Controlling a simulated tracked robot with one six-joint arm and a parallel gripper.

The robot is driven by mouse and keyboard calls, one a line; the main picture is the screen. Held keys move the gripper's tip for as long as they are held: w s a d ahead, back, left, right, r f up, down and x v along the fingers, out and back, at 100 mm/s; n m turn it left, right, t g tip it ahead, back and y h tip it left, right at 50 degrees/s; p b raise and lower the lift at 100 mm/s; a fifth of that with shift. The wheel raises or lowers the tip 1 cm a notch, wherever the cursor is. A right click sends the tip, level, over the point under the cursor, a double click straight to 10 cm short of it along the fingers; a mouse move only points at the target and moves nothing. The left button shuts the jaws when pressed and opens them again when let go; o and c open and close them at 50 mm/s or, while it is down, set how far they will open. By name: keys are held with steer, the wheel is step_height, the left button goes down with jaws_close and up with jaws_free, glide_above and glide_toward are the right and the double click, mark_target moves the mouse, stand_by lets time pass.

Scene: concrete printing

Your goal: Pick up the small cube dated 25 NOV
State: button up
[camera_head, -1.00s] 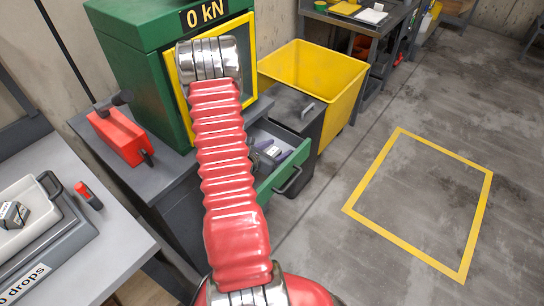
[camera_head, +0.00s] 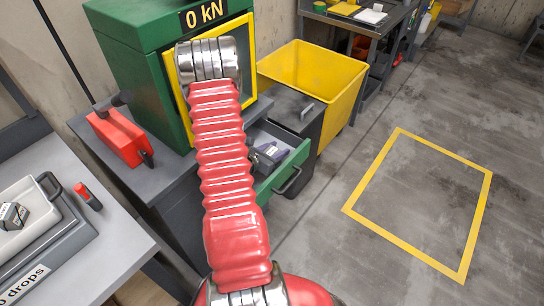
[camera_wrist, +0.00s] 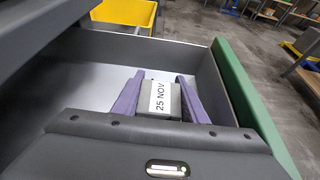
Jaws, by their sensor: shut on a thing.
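The small grey cube (camera_wrist: 154,87) carries a white label reading 25 NOV in the wrist view. My gripper (camera_wrist: 157,93) has a purple finger on each side of it and is shut on it. The cube and fingers are within the open drawer (camera_wrist: 92,70), which has a grey inside and a green front. In the head view the drawer's green front (camera_head: 284,180) stands out under the press, and part of my gripper (camera_head: 270,153) shows inside it. My red arm hides the drawer's left part there.
The green press (camera_head: 133,50) reading 0 kN stands above the drawer. A yellow bin (camera_head: 325,75) is behind it. A yellow-taped floor area (camera_head: 465,262) is clear.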

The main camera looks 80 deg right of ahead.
steer(key=shift+r, duration=0.2)
step_height(320, 180, up, 10)
steer(key=shift+f, duration=0.15)
stand_by(0.5)
stand_by(0.4)
steer(key=shift+s, duration=0.1)
